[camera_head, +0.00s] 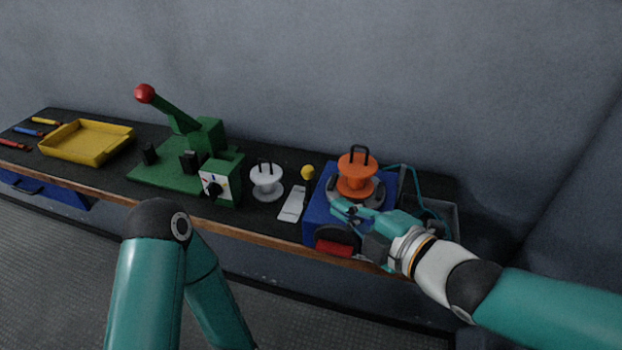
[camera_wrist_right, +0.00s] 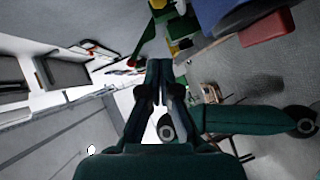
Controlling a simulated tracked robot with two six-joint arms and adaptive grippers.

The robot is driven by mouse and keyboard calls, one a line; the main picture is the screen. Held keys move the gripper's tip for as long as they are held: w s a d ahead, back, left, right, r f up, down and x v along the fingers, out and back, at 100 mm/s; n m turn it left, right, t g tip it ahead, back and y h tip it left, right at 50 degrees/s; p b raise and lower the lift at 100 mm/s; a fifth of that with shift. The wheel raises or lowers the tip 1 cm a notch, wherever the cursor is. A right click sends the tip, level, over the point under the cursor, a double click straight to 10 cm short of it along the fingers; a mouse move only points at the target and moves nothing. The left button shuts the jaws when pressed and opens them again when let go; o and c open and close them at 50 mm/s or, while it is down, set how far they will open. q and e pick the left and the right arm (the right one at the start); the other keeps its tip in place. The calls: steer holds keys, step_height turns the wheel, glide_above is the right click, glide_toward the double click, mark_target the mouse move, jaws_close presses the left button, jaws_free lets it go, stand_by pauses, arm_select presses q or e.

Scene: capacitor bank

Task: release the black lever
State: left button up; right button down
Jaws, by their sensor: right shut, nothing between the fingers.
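My right gripper (camera_head: 338,204) is shut and empty at the front of the blue box (camera_head: 317,213), just below the orange spool (camera_head: 357,175). In the right wrist view its fingers (camera_wrist_right: 159,68) are together, with nothing between them. A black loop handle (camera_head: 359,153) stands upright on the spool. The green device (camera_head: 168,178) has a black knob (camera_head: 215,189) on its white panel and black blocks on its base. I cannot tell which black part is the lever. My left arm shows at the bottom, but its gripper is out of view.
A white spool (camera_head: 266,183) and a white plate (camera_head: 292,204) lie left of the box. A red ball (camera_head: 144,93) tops the green arm. A yellow tray (camera_head: 87,141) is far left.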

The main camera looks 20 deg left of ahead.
mark_target(308, 186)
steer(key=p+x, duration=0.2)
steer(key=x, duration=0.7)
steer(key=shift+a+r, duration=0.1)
steer(key=shift+a, duration=0.05)
steer(key=w+p, duration=0.1)
steer(key=w+f, duration=0.1)
steer(key=w, duration=0.1)
steer(key=shift+a+p, duration=0.2)
steer(key=shift+p, duration=0.15)
steer(key=shift+w+f, duration=0.25)
steer(key=shift+w, duration=0.15)
arm_select(q)
step_height(308, 186, up, 4)
